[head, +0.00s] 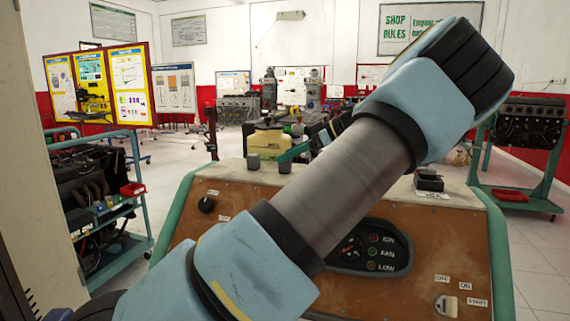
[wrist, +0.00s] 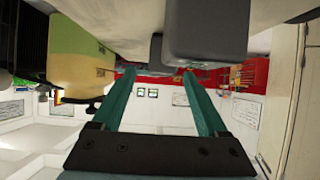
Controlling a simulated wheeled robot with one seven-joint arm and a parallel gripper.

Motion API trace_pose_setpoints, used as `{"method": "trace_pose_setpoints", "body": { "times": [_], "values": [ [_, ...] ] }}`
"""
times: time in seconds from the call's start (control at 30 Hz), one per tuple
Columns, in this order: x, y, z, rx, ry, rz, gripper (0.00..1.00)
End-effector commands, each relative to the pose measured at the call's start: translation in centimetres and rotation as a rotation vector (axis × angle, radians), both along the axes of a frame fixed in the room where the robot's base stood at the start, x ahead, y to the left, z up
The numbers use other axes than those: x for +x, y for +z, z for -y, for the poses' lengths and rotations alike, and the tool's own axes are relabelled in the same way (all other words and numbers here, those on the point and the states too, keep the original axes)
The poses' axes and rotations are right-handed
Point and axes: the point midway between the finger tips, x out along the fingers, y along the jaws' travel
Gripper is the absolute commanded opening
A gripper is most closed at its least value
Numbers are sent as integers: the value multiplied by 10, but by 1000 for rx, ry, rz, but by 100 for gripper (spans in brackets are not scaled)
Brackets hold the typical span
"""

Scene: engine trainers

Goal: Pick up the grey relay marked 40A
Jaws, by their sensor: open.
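Two small grey blocks, likely relays, stand on the console top. The wrist view, upside down, shows a large near grey block (wrist: 205,38) and a smaller, farther one (wrist: 156,48). No 40A marking is legible on either. My gripper (wrist: 160,71) has teal fingers, spread apart with nothing held between them. In the head view a teal finger (head: 293,152) is beside the right block; whether they touch is unclear.
A yellow-green bottle (head: 268,143) stands behind the blocks and shows at left in the wrist view (wrist: 75,52). A black box (head: 428,180) sits at the right of the console top. The console's front panel (head: 235,248) carries knobs and indicator lights.

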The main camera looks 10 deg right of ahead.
Motion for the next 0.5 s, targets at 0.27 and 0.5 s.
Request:
{"method": "trace_pose_setpoints", "body": {
  "times": [0.27,0.5],
  "values": [
    [10,-18,-26,2,3,-2,76],
    [17,-30,-40,1,0,0,76]
  ]
}}
